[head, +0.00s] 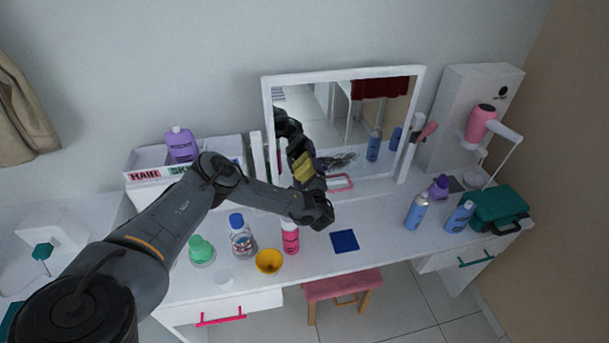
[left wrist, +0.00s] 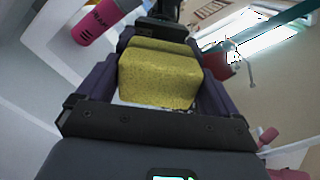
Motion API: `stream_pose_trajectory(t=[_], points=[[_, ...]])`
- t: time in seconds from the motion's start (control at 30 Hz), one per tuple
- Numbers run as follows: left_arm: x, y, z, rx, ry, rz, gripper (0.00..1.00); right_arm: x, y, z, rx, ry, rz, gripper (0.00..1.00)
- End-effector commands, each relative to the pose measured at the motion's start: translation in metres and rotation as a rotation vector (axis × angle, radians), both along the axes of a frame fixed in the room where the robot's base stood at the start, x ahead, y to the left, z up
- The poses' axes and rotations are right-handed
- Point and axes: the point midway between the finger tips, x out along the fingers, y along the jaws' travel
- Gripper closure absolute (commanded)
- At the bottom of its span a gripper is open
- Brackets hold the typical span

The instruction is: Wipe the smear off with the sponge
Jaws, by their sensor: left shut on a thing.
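My left gripper (head: 308,175) is up in front of the lower left part of the mirror (head: 330,112). It is shut on a yellow sponge (head: 303,164). In the left wrist view the sponge (left wrist: 160,78) sits squarely between the dark purple fingers. A grey, streaky patch (head: 339,161) that looks like the smear shows low on the glass, just right of the sponge. I cannot tell whether the sponge touches the glass. The mirror also reflects my dark arm. My right gripper is not in view.
A pink bottle (head: 290,237), a clear blue-capped bottle (head: 242,238), a yellow bowl (head: 268,261) and a blue cloth (head: 344,241) are near my forearm. Blue bottles (head: 417,211) and a green case (head: 497,208) stand right. The tabletop between cloth and blue bottles is clear.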

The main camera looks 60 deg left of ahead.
Motion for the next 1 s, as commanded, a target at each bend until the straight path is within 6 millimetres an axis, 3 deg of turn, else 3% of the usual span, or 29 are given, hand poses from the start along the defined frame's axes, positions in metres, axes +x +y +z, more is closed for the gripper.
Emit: stream_pose_trajectory(t=[1.0], points=[[0.058,-0.019,-0.001,-0.001,-0.002,0.0,0.3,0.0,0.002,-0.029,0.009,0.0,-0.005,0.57]])
